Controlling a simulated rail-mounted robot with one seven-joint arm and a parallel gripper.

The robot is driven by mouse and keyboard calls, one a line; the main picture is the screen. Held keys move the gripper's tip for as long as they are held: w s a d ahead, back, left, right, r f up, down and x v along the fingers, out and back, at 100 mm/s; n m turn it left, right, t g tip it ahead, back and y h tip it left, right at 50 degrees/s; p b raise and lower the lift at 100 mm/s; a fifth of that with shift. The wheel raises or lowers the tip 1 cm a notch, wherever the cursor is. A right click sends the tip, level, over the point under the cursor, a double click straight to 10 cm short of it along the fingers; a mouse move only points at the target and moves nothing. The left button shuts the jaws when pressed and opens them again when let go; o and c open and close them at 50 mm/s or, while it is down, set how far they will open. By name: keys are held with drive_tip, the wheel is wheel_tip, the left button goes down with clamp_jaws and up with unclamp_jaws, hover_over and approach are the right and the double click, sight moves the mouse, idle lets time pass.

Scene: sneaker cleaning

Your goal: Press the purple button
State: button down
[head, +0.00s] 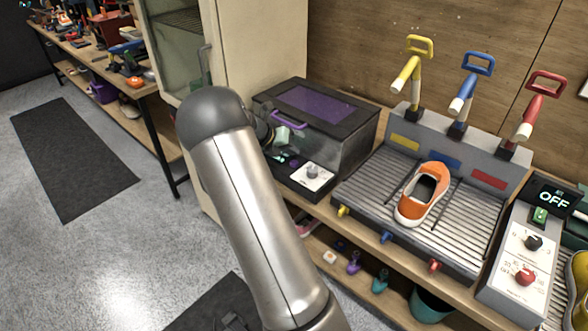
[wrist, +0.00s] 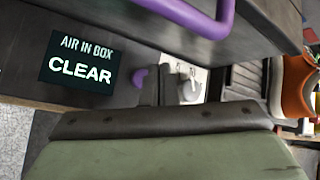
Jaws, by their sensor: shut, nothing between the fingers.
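The purple button (wrist: 139,77) shows in the wrist view as a small purple curved shape on the dark front panel of the box, partly covered by my gripper. A small purple spot, probably the same button, shows in the head view (head: 294,162). My gripper (wrist: 158,86) is shut and empty, its tip right beside the button in the picture; I cannot tell whether they touch. In the head view my arm hides most of the gripper. The display (wrist: 80,67) on the panel reads "AIR IN BOX CLEAR". The grey box (head: 340,140) has a purple handle (head: 288,122).
A white dial plate (head: 312,176) sits right of the button. Further right, an orange sneaker (head: 422,194) rests on a ribbed tray (head: 365,192) below yellow, blue and red levers. A control box (head: 525,255) shows "OFF". A cabinet (head: 265,50) stands behind my arm.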

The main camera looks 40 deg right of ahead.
sight(291, 163)
drive_tip(key=shift+f, duration=0.7)
drive_tip(key=shift+f, duration=0.15)
idle(1.4)
drive_tip(key=shift+f, duration=0.3)
drive_tip(key=shift+f, duration=0.5)
idle(0.6)
idle(0.4)
drive_tip(key=shift+r+p, duration=0.8)
drive_tip(key=shift+r, duration=0.15)
wheel_tip(291, 163, up, 5)
drive_tip(key=p, duration=0.4)
drive_tip(key=shift+r+p, duration=0.1)
drive_tip(key=shift+p, duration=0.25)
